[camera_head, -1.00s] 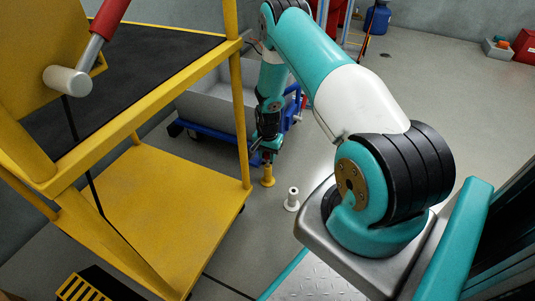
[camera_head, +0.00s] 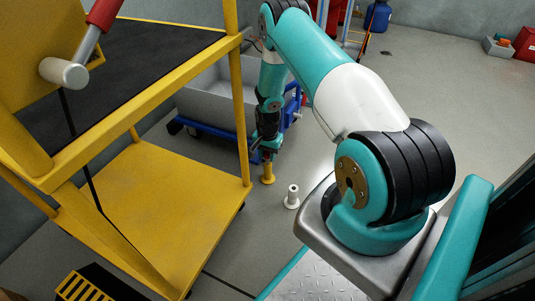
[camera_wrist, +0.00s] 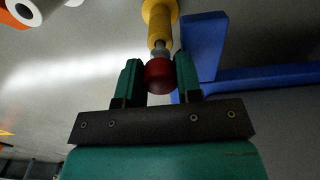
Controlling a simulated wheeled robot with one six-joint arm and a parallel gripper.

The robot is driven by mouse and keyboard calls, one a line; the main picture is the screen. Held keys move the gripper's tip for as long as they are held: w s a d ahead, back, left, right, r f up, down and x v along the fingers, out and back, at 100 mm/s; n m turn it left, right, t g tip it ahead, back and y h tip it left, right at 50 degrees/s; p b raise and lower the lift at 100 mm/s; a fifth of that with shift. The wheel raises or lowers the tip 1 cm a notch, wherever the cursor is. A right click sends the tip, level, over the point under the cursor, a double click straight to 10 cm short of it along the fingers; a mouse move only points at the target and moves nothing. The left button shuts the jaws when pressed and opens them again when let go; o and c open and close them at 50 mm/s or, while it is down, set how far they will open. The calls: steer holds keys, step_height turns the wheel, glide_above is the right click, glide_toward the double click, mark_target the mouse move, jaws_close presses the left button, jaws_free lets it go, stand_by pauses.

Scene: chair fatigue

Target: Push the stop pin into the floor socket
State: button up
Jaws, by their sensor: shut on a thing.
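The stop pin has a round red knob (camera_wrist: 159,76) and a short grey shaft (camera_wrist: 160,49) in the wrist view. My gripper (camera_wrist: 157,68) is shut on the red knob, one teal finger on each side. The shaft meets the open end of the yellow floor socket (camera_wrist: 160,22); how deep it sits in it I cannot tell. In the head view the yellow socket (camera_head: 267,174) stands upright on the floor, and my gripper (camera_head: 266,151) is right above it, pointing down. The pin is hidden there by the fingers.
A white post (camera_head: 291,196) with a hole in its top stands close by at the right. A yellow frame with a low platform (camera_head: 170,210) is at the left. A grey bin on a blue cart (camera_head: 205,95) is close behind. Open floor lies to the right.

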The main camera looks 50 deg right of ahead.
steer(key=shift+r+p, duration=1.25)
steer(key=shift+r, duration=0.3)
steer(key=shift+p, duration=0.35)
stand_by(0.7)
steer(key=shift+f+b, duration=1.2)
steer(key=shift+f, duration=0.65)
steer(key=o, duration=1)
steer(key=shift+c, duration=0.2)
steer(key=shift+r, duration=0.1)
step_height(320, 180, up, 17)
steer(key=p, duration=0.8)
steer(key=shift+a+r, duration=0.1)
